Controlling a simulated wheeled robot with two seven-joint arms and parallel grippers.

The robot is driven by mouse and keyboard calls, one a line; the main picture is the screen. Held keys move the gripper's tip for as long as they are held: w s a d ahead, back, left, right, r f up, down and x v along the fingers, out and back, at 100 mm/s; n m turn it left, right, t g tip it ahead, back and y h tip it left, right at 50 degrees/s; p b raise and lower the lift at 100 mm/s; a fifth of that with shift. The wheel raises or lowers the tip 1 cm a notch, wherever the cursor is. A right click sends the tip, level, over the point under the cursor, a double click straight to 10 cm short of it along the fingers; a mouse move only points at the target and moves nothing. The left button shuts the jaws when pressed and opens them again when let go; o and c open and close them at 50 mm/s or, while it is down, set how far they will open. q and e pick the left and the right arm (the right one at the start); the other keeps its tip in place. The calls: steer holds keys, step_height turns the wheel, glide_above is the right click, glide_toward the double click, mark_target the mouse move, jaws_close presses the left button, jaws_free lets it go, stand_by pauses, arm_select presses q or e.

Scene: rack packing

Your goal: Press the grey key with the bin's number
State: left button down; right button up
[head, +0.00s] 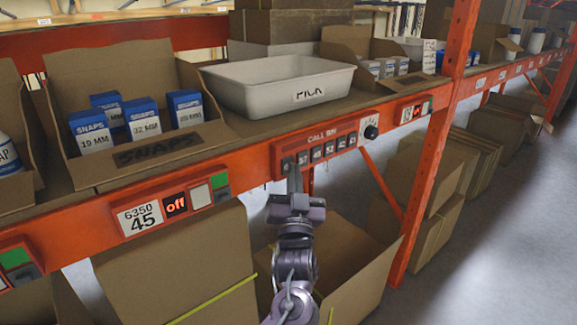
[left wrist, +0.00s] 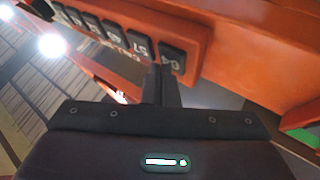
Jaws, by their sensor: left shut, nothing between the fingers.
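A red panel marked CALL BIN (head: 325,138) is fixed to the orange shelf beam and carries a row of dark grey numbered keys. The fingers hide part of the leftmost key in the head view.
A white tote marked PICK (head: 280,90) stands on the shelf above the panel. A cardboard bin marked SNAPS (head: 158,152) holds blue-and-white boxes; the label below it (head: 140,217) reads 6350 45, beside a display reading off (head: 175,204).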

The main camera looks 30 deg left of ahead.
arm_select(q)
steer(key=shift+w+a, duration=0.1)
steer(key=shift+a, duration=0.15)
steer(key=shift+d, duration=0.15)
stand_by(0.4)
steer(key=shift+s+d, duration=0.35)
steer(key=shift+d, duration=0.3)
steer(key=d, duration=0.1)
steer(key=s+d, duration=0.1)
steer(key=d, duration=0.1)
steer(key=d+p, duration=0.1)
steer(key=shift+s+d, duration=0.3)
steer(key=shift+d, duration=0.05)
stand_by(0.6)
